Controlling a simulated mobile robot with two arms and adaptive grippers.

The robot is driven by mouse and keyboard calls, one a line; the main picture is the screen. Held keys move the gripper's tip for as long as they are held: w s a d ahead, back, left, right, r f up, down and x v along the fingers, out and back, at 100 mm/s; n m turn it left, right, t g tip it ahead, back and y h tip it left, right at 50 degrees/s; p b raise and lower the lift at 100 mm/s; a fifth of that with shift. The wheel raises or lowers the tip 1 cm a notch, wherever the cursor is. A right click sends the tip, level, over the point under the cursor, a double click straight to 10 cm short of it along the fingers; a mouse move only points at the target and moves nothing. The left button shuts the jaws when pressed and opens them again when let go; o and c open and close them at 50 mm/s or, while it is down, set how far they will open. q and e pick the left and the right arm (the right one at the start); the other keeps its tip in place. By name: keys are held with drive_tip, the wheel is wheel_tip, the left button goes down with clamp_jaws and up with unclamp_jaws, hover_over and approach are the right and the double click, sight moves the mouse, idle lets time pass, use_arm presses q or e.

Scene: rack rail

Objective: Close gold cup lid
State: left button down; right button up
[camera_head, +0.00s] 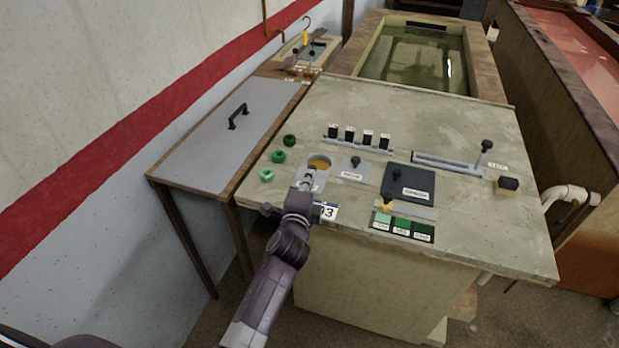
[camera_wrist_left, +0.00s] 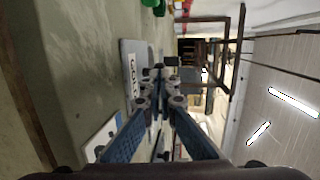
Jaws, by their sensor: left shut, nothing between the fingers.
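The gold cup (camera_head: 319,164) is a round, grey-rimmed recess with gold inside, set in the console top near its left side. It looks uncovered from above. A flat grey piece lies at its near side, partly hidden by my gripper; I cannot tell whether it is the lid. My left gripper (camera_head: 304,184) is just in front of the cup, low over the console, shut and empty. In the left wrist view its blue-sided fingers (camera_wrist_left: 160,86) come together at the tips; the cup is not clear there. My right gripper is not in view.
The console top (camera_head: 455,130) holds green knobs (camera_head: 278,157) left of the cup, a grey plate with a black knob (camera_head: 355,163) to its right, a dark panel (camera_head: 408,184) and several black switches (camera_head: 350,133). A side table with a handled grey cover (camera_head: 230,135) stands at left.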

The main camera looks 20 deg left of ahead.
use_arm(q)
drive_tip(key=w+b, duration=0.1)
drive_tip(key=w, duration=0.1)
drive_tip(key=w+b, duration=0.1)
drive_tip(key=w, duration=0.2)
drive_tip(key=w+b, duration=0.2)
drive_tip(key=w, duration=0.1)
drive_tip(key=shift+w+d+r, duration=0.15)
drive_tip(key=shift+r, duration=0.1)
drive_tip(key=shift+r, duration=0.1)
